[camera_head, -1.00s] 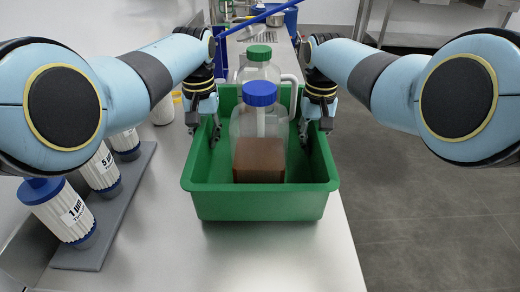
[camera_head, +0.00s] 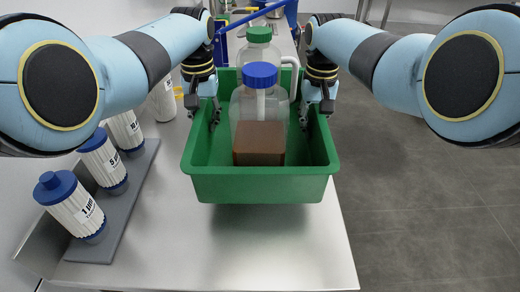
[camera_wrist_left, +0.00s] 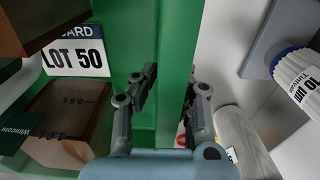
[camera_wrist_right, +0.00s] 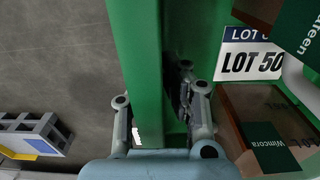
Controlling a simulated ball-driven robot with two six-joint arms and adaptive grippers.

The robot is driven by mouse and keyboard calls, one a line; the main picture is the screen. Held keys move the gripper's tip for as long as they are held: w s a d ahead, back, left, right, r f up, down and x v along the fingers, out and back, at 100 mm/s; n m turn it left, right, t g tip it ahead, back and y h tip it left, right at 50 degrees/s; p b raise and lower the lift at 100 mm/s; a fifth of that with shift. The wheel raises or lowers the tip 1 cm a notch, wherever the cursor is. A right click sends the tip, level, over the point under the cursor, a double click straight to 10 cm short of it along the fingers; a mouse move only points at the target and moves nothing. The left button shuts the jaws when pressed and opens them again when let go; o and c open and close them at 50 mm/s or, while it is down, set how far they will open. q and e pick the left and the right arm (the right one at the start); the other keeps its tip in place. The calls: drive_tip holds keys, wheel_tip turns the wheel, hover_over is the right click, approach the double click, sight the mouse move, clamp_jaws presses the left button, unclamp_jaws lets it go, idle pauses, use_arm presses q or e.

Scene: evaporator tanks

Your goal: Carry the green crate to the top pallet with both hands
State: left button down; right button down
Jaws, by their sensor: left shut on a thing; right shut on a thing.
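The green crate (camera_head: 262,187) is held between my two arms in the head view, above the steel table, with a shadow under it. My left gripper (camera_head: 213,112) is shut on the crate's left wall, which also shows between its fingers in the left wrist view (camera_wrist_left: 171,90). My right gripper (camera_head: 308,112) is shut on the right wall, seen in the right wrist view (camera_wrist_right: 150,70). Inside stand a blue-capped jug (camera_head: 260,105) with brown contents and a green-capped jug (camera_head: 259,50) behind it. The top pallet cannot be made out.
White cartridges with blue ends, one at the front (camera_head: 75,207), stand on a grey rack (camera_head: 122,212) left of the crate. The steel table (camera_head: 270,255) is bare in front. Grey floor (camera_head: 430,215) lies to the right. A blue bar (camera_head: 255,17) is behind.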

sight(208, 155)
use_arm(q)
drive_tip(key=shift+w+r, duration=0.1)
drive_tip(key=shift+r, duration=0.05)
use_arm(e)
drive_tip(key=shift+w+r, duration=0.1)
drive_tip(key=shift+w, duration=0.05)
